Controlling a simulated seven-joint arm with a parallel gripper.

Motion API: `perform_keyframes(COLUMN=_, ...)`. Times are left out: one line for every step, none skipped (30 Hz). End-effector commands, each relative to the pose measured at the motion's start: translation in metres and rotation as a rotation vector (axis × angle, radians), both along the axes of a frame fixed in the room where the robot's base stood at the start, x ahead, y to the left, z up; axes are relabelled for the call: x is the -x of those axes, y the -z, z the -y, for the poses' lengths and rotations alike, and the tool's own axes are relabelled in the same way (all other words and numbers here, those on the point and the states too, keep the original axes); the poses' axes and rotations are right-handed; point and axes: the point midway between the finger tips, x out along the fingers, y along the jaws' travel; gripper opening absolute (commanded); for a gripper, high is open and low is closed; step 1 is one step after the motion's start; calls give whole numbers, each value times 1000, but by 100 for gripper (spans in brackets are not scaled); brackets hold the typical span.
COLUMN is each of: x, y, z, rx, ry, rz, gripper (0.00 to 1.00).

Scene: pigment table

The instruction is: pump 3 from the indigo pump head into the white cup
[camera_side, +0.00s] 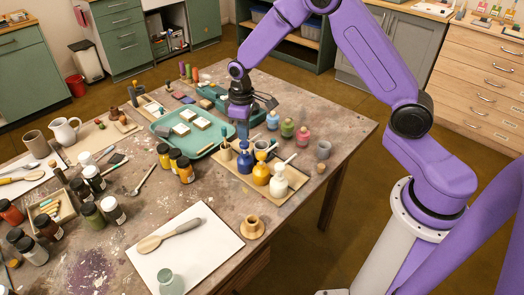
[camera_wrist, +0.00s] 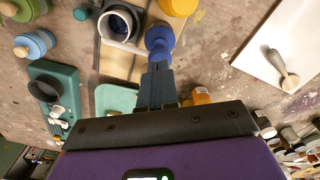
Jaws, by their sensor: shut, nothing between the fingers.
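The indigo pump bottle (camera_side: 245,163) stands upright on a beige tray (camera_side: 296,178). In the wrist view its round blue pump head (camera_wrist: 160,38) lies just beyond my fingertips. My gripper (camera_side: 243,134) is shut and empty, pointing down above the pump head. In the wrist view my closed fingers (camera_wrist: 158,72) reach toward the head; I cannot tell whether they touch it. The white cup (camera_wrist: 118,24), with a pale rim and dark inside, stands beside the pump head on the tray. In the side view it is partly hidden among the bottles.
A yellow bottle (camera_side: 261,175) and a white pump bottle (camera_side: 278,183) stand close on the same tray. Pink and green jars (camera_side: 303,135) stand behind. A teal tray (camera_side: 164,137) and amber jars (camera_side: 185,172) lie left. A white sheet (camera_side: 205,246) with a spoon lies in front.

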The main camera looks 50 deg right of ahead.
Motion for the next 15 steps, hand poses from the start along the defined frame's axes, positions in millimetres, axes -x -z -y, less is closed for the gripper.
perform_keyframes(x=0, y=0, z=0, rx=0, ry=0, rz=0, gripper=0)
perform_keyframes(x=0, y=0, z=0, rx=0, ry=0, rz=0, gripper=0)
perform_keyframes(x=0, y=0, z=0, rx=0, ry=0, rz=0, gripper=0)
perform_keyframes(x=0, y=0, z=0, rx=0, ry=0, rz=0, gripper=0)
perform_keyframes(x=0, y=0, z=0, rx=0, ry=0, rz=0, gripper=0)
perform_keyframes(x=0, y=0, z=0, rx=0, ry=0, rz=0, gripper=0)
perform_keyframes(x=0, y=1, z=0, rx=0, ry=0, rz=0, gripper=0)
perform_keyframes(x=0, y=1, z=0, rx=0, ry=0, rz=0, gripper=0)
perform_keyframes(x=0, y=2, z=0, rx=1, ry=0, rz=-1, gripper=0)
perform_keyframes(x=0, y=3, z=0, rx=1, ry=0, rz=-1, gripper=0)
perform_keyframes(x=0, y=4, z=0, rx=1, ry=0, rz=-1, gripper=0)
perform_keyframes(x=0, y=5, z=0, rx=1, ry=0, rz=-1, gripper=0)
perform_keyframes(x=0, y=6, z=0, rx=1, ry=0, rz=-2, gripper=0)
perform_keyframes(x=0, y=7, z=0, rx=1, ry=0, rz=-1, gripper=0)
perform_keyframes(x=0, y=8, z=0, rx=1, ry=0, rz=-1, gripper=0)
